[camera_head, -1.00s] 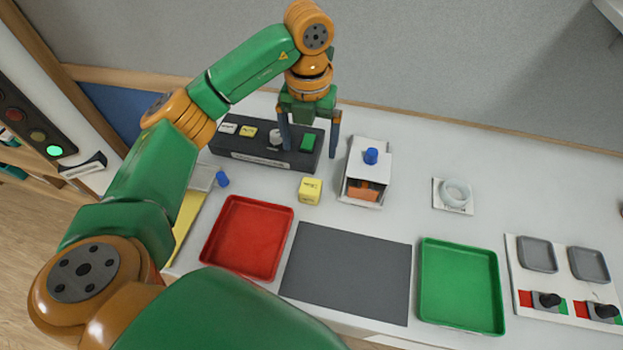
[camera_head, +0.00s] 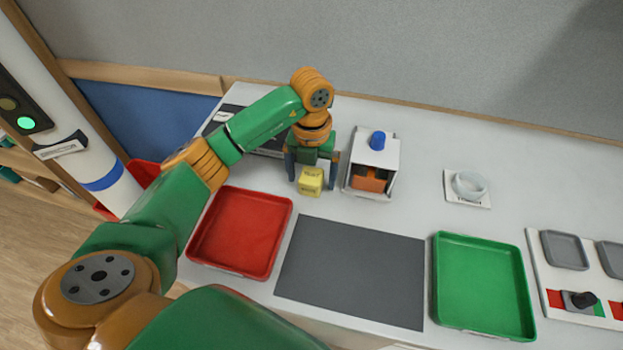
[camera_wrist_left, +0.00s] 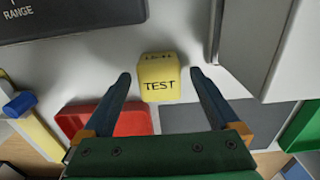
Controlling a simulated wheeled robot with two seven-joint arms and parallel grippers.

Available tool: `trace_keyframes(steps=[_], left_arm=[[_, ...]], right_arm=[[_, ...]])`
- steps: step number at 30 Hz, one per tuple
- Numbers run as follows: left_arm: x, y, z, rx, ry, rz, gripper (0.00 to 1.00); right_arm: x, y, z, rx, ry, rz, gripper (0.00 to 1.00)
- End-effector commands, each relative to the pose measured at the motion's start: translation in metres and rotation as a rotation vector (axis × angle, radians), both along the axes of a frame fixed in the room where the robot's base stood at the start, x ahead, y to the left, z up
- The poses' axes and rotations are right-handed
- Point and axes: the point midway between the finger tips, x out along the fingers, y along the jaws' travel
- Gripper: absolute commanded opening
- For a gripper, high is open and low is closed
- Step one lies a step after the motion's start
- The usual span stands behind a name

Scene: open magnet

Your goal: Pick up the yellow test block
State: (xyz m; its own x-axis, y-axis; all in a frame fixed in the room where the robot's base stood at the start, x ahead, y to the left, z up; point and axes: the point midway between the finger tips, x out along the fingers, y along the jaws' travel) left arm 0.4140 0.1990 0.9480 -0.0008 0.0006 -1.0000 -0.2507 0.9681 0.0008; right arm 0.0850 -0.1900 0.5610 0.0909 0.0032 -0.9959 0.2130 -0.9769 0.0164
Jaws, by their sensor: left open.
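The yellow test block (camera_head: 311,181) sits on the white table just behind the gap between the red tray and the grey mat. In the left wrist view the block (camera_wrist_left: 158,78) shows the word TEST on its near face. My left gripper (camera_head: 311,184) is open and low over the table, its fingers on either side of the block in the head view. In the left wrist view the gripper (camera_wrist_left: 159,75) has its fingertips left and right of the block, with visible gaps on both sides. My right gripper is not in view.
A white box with a blue knob (camera_head: 378,140) and orange inside stands right of the block. A dark control panel (camera_wrist_left: 60,15) is behind. The red tray (camera_head: 281,241), grey mat (camera_head: 350,270) and green tray (camera_head: 484,285) lie in front. A white ring (camera_head: 469,185) sits farther right.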

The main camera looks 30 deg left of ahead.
Motion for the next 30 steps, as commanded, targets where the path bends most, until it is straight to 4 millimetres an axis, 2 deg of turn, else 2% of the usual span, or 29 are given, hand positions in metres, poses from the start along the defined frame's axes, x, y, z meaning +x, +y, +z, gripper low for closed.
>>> trace_keyframes(steps=[6,7,15,17,18,26,30], left_arm=[[0.0,0.0,-0.004,0.0,-0.001,0.0,0.95],[0.0,0.0,-0.004,0.0,-0.001,0.0,0.92],[0.0,0.0,-0.004,0.0,-0.001,0.0,0.19],[0.0,0.0,-0.004,0.0,-0.001,0.0,0.03],[0.0,0.0,-0.004,0.001,-0.002,0.0,0.0],[0.001,0.0,0.0,0.0,-0.003,0.0,0.0],[0.001,0.0,0.018,-0.001,-0.007,0.001,0.0]], right_arm=[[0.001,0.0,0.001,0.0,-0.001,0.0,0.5],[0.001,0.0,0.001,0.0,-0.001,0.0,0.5],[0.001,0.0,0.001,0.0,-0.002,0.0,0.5],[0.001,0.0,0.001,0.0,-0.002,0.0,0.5],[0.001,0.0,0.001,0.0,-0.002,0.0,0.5],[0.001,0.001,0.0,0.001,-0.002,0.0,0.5],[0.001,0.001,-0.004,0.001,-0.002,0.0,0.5]])
